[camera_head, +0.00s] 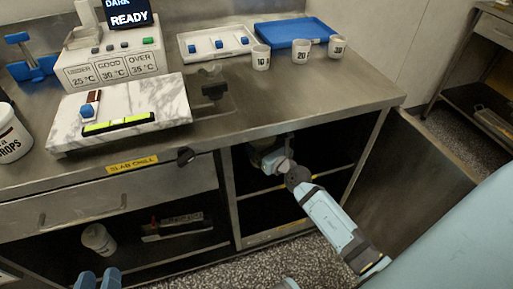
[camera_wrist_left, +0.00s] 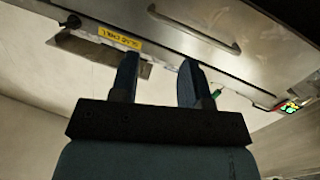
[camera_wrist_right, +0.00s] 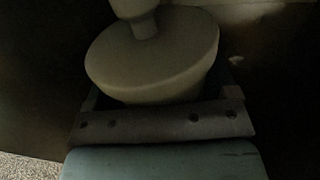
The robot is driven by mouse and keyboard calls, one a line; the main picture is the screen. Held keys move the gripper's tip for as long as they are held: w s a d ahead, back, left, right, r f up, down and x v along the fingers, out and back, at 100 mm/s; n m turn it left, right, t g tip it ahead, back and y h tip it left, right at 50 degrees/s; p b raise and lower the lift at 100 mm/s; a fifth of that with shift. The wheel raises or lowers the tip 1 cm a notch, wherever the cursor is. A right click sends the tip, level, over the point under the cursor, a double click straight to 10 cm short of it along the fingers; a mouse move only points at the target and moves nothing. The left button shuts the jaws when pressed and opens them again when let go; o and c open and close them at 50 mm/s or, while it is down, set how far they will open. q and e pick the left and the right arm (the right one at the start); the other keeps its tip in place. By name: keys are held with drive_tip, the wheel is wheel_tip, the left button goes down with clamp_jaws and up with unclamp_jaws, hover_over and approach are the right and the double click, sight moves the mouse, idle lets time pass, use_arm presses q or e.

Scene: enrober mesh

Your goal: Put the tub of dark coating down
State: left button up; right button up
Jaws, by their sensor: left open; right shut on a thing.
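A pale rounded tub (camera_wrist_right: 155,60) with a knob-like piece above its top fills the right wrist view. I take it for the tub of dark coating; no label or contents show. My right gripper (camera_wrist_right: 160,100) is shut on it. In the head view the right gripper (camera_head: 277,160) reaches into the open cabinet compartment under the counter, with the pale tub (camera_head: 262,156) partly hidden in shade. I cannot tell whether the tub touches a shelf. My left gripper (camera_head: 97,280) is open and empty at the bottom left, also in the left wrist view (camera_wrist_left: 158,82).
The cabinet door (camera_head: 425,165) stands open at the right. A lower shelf at left holds a white tub (camera_head: 98,240) and a dark box (camera_head: 175,226). The steel counter (camera_head: 330,90) carries a marble slab (camera_head: 170,100), several small cups and a blue tray (camera_head: 295,31).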

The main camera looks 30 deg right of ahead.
drive_tip(key=shift+w, duration=0.9)
drive_tip(key=shift+w+r, duration=0.1)
drive_tip(key=shift+w, duration=0.25)
wheel_tip(320, 180, down, 3)
drive_tip(key=b, duration=0.2)
drive_tip(key=shift+w+b, duration=0.15)
drive_tip(key=shift+b, duration=0.15)
drive_tip(key=shift+a+f, duration=0.1)
drive_tip(key=shift+f, duration=0.2)
use_arm(q)
drive_tip(key=r, duration=0.1)
drive_tip(key=d+r+t+h, duration=0.1)
drive_tip(key=r, duration=0.1)
drive_tip(key=r+t+h, duration=0.1)
drive_tip(key=r, duration=0.1)
drive_tip(key=shift+s+d, duration=0.15)
drive_tip(key=shift+d, duration=0.15)
use_arm(e)
drive_tip(key=shift+f, duration=0.15)
drive_tip(key=o, duration=1.2)
